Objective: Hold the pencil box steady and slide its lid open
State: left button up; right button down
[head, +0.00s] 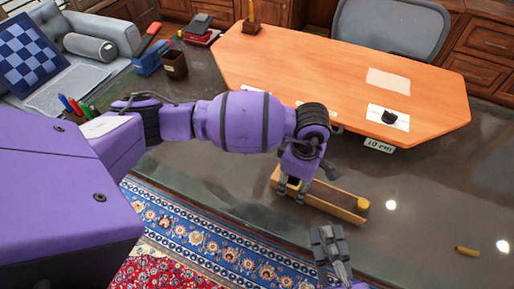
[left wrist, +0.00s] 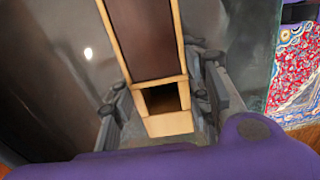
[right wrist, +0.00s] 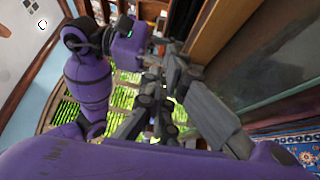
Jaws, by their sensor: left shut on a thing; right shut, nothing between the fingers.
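The pencil box (head: 335,211) is a long, light wooden box lying slantwise on the dark glossy surface in the head view. In the left wrist view the pencil box (left wrist: 169,126) shows a brown lid (left wrist: 146,42) between its pale rails, with a dark opening at the end near my left gripper. My left gripper (head: 291,192) is shut on that end, its fingers along both sides in the left wrist view (left wrist: 160,105). My right gripper (head: 326,232) is shut and empty, in front of the box and apart from it.
A small yellow object (head: 467,251) lies at the right. A patterned rug (head: 215,240) is at the front left. The dark surface right of the box is mostly clear.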

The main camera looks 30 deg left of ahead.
pick_arm(q)
jog(key=shift+w+r, duration=0.1)
pick_arm(e)
jog(key=shift+s+d+f+m+h, duration=0.15)
jog(key=shift+d+f+m+h, duration=0.15)
jog(key=shift+d+f+h, duration=0.25)
jog(key=shift+s+d+f+m+h, duration=0.15)
jog(key=shift+d+f+m+h, duration=0.2)
jog(key=shift+d, duration=0.3)
jog(key=shift+w+t, duration=0.25)
jog(key=shift+t, duration=0.05)
jog(key=x, duration=0.9)
jog(key=shift+w+a, duration=0.1)
jog(key=shift+w, duration=0.15)
pick_arm(q)
jog(key=shift+d, duration=0.1)
pick_arm(e)
jog(key=d, duration=0.3)
jog(key=shift+w+d, duration=0.15)
jog(key=shift+d, duration=0.25)
jog(key=d, duration=1.3)
jog(key=shift+w+d, duration=0.1)
jog(key=shift+d, duration=0.15)
